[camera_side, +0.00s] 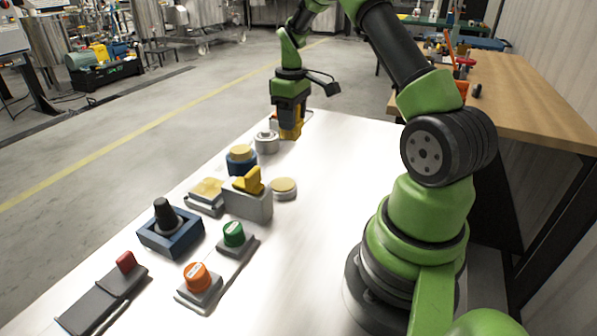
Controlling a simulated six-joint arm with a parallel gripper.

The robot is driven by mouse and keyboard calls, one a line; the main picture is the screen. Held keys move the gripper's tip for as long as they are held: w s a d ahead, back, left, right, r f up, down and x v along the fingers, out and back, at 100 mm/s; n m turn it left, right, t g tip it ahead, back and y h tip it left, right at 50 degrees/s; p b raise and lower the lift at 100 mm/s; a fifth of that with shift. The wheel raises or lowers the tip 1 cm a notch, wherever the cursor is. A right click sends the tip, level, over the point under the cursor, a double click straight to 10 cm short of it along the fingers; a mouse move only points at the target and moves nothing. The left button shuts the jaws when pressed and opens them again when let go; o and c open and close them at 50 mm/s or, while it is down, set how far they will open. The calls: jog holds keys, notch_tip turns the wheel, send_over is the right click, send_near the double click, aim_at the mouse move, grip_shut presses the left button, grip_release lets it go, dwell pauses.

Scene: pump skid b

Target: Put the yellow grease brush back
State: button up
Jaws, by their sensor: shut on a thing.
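My gripper (290,130) is at the far end of the white table, pointing down. It is shut on a yellow thing (291,120), which looks like the yellow grease brush. The brush's shape is partly hidden by the jaws and too small to make out. I cannot tell whether its lower end touches the table. A short grey cylinder (267,143) stands just left of and nearer than the gripper.
Nearer on the white table (330,165) stand a blue pot with a tan top (241,160), a grey block with a yellow lever (249,204), a tan disc (284,188), a black knob (166,214), and green (234,234) and orange (197,276) buttons. The table's right part is clear.

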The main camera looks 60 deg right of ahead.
jog(key=shift+s+d+f, duration=0.55)
jog(key=shift+s+f, duration=0.2)
jog(key=shift+f, duration=0.1)
notch_tip(320, 180, down, 8)
jog(key=shift+f, duration=0.2)
jog(key=o, duration=0.9)
jog(key=shift+f, duration=0.15)
jog(key=shift+o, duration=0.2)
